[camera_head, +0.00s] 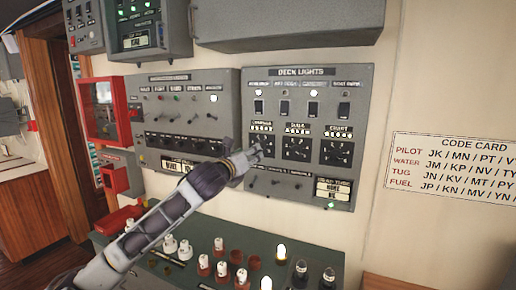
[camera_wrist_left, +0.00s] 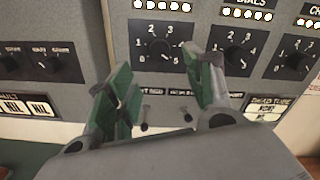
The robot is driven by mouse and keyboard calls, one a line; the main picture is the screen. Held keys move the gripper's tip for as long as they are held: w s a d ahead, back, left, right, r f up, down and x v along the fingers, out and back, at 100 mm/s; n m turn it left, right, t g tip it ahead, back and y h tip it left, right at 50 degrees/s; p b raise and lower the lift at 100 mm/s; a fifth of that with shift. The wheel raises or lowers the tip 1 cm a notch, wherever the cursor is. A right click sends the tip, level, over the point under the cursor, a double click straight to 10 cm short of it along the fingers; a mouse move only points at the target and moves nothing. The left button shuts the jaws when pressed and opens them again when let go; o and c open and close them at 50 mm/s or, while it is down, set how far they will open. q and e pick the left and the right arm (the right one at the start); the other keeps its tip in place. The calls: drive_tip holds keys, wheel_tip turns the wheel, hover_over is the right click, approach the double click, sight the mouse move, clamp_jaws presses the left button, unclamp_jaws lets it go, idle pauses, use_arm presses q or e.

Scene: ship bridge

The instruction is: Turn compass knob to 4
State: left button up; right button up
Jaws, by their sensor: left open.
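The compass knob (camera_wrist_left: 160,48) is the leftmost of three black rotary knobs on the grey deck lights panel (camera_head: 335,188). Its dial has white numbers around it, and in the wrist view I cannot tell which one the pointer is on. In the head view my left gripper largely covers this knob. My left gripper (camera_head: 254,156) is open in front of the panel. In the wrist view its green-padded fingers (camera_wrist_left: 164,88) stand apart, below and to either side of the knob, with nothing between them. My right gripper is not in view.
The dials knob (camera_wrist_left: 236,56) and chart knob (camera_head: 337,152) sit to the right. Small toggle switches (camera_wrist_left: 145,112) stick out below the knobs. A lower console (camera_head: 310,248) carries several pegs and lamps. A red box (camera_head: 104,110) hangs at the left.

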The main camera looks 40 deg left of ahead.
use_arm(q)
drive_tip(key=p+x, duration=0.2)
drive_tip(key=x, duration=0.6)
idle(0.6)
drive_tip(key=shift+w, duration=0.1)
drive_tip(key=c, duration=1)
